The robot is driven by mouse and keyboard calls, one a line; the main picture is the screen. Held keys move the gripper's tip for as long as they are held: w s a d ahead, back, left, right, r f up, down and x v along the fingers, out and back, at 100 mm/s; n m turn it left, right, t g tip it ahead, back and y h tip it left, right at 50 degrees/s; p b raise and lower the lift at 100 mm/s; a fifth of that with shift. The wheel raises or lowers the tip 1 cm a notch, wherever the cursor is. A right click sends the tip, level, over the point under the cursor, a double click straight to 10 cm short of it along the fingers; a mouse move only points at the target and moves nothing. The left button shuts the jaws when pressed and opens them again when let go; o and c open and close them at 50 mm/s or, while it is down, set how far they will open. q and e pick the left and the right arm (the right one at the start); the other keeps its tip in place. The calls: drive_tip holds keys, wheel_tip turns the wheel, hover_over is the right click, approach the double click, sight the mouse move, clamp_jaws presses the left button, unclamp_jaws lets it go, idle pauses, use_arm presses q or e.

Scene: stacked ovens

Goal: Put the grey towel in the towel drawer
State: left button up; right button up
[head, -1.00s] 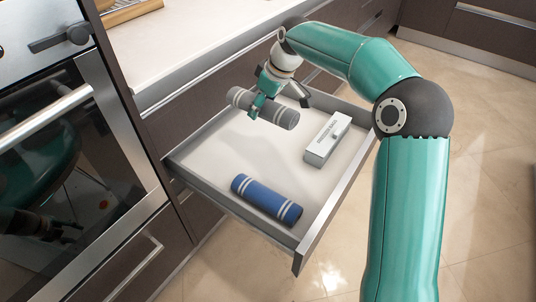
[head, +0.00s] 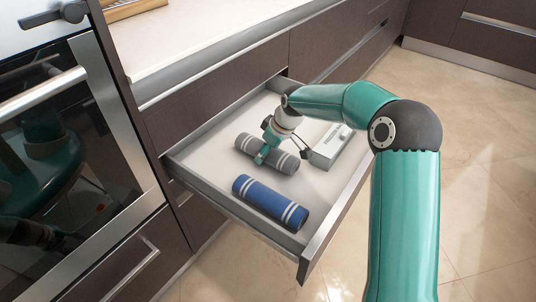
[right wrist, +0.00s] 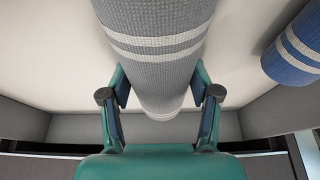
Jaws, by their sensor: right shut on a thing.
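The grey towel (head: 251,145), rolled and with white stripes, is inside the open drawer (head: 338,228), low over its floor or resting on it; I cannot tell which. My right gripper (head: 264,152) is around the towel's middle. In the right wrist view my right gripper (right wrist: 161,100) has a finger on each side of the grey towel (right wrist: 150,45) and is shut on it. The left gripper is not in view.
A blue striped towel roll (head: 268,202) lies near the drawer's front left; it also shows in the right wrist view (right wrist: 295,50). An oven (head: 60,150) is at the left, a countertop (head: 190,45) behind.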

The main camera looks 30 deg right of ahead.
drive_tip(key=shift+f, duration=0.2)
drive_tip(key=o, duration=1.2)
drive_tip(key=p+v, duration=0.3)
drive_tip(key=v, duration=0.8)
drive_tip(key=shift+s+d+r, duration=0.15)
drive_tip(key=shift+s+r, duration=0.15)
drive_tip(key=shift+r, duration=0.2)
